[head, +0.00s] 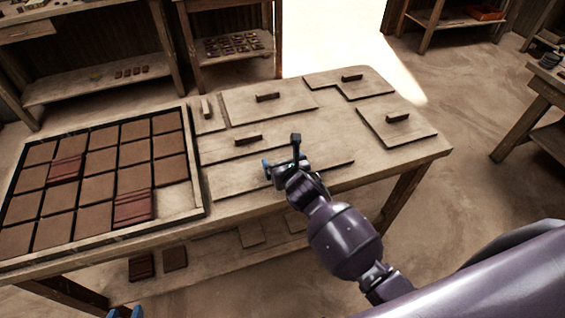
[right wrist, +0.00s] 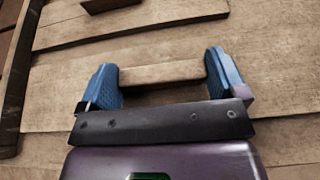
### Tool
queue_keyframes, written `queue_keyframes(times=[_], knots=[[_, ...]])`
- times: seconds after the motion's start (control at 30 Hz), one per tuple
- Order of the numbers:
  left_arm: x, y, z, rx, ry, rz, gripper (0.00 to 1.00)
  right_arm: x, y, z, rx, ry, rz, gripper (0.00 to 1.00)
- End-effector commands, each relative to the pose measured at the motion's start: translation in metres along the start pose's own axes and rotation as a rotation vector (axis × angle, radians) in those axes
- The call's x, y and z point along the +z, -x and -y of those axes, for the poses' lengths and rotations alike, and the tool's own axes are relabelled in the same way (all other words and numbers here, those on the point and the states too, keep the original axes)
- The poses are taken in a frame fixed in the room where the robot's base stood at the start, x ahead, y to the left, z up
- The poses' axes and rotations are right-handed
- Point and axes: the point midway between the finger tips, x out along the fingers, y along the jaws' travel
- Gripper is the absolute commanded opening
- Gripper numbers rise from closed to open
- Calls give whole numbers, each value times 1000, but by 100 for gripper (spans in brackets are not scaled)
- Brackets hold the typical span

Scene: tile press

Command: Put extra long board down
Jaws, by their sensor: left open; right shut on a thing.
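The extra long board (head: 235,182) is a flat pale wooden plank along the front of the table, between the tile tray and the table's right part. My right gripper (head: 283,168) is over its middle. In the right wrist view my right gripper (right wrist: 163,80) is shut on the board's wooden handle (right wrist: 160,74), with one blue finger at each end. The board looks level and at or very near the tabletop; I cannot tell whether it touches. My left gripper (head: 125,312) shows only as blue fingertips at the bottom edge, open and away from the board.
A tray (head: 198,190) of brown tiles, two of them redder, fills the table's left. Several other handled boards lie behind the held one, including a long board (head: 220,148) close behind and an L-shaped board (head: 370,86). Bare tabletop (head: 345,135) shows at centre right.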

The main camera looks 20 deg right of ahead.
Motion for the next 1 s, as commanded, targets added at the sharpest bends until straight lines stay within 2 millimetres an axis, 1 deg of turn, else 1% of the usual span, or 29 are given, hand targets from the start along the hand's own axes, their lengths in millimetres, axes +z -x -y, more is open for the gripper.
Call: queue_keyframes(times=[0.27,0.4,0.43,0.5,0.8,0.87,1.0], knots=[[-1,0,0,0,1,-1,43,1,0,0,1,0,4,56],[0,0,0,0,1,-1,43,-2,-2,0,1,0,3,56],[0,0,0,0,1,-1,43,-3,-2,0,0,-1,1,92],[0,0,0,0,1,-1,43,-2,-1,0,0,-2,1,100],[-1,1,0,0,1,-2,43,1,0,0,0,-1,2,100],[-3,1,0,0,1,-3,43,1,5,0,0,1,2,100],[-8,4,0,-1,1,-7,43,2,26,0,0,1,2,100]])
